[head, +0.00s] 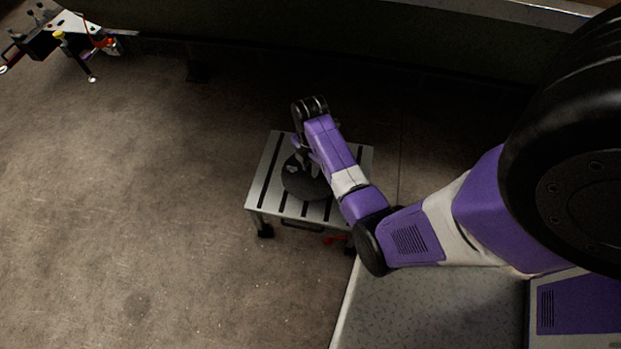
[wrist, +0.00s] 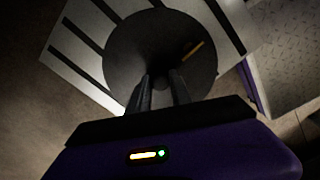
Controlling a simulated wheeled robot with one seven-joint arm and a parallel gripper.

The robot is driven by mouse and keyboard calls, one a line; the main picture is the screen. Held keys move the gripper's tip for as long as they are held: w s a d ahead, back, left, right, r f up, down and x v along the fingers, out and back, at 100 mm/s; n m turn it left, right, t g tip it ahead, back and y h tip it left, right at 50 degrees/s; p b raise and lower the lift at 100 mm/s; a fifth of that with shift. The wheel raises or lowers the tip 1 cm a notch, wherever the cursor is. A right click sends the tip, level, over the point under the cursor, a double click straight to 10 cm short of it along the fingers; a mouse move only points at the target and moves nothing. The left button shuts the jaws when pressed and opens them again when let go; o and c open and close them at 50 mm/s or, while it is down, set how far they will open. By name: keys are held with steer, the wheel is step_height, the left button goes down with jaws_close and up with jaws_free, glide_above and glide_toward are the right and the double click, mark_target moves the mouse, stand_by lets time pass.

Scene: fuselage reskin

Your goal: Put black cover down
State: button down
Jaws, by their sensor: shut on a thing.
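The black cover (head: 301,184) is a dark round disc over the small slatted table (head: 262,182) in the head view, partly hidden by my arm. In the wrist view the cover (wrist: 135,50) fills the upper middle, with a small orange-brown mark on its face. My gripper (wrist: 164,82) reaches to the cover's near middle part, and its two fingers are shut on it. The exact grip point is dark. The cover lies on or just above the table top; I cannot tell if it touches.
The table has a light top with dark slots and black feet. A red item (head: 335,240) shows by its lower edge. A cart with tools (head: 70,35) stands at the upper left. A dark wall runs along the back. The floor (head: 130,200) on the left is clear.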

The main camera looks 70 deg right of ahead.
mark_target(310, 176)
steer(key=shift+f+b, duration=0.95)
steer(key=shift+f, duration=1.85)
steer(key=c, duration=1.2)
jaws_free()
steer(key=shift+o, duration=0.2)
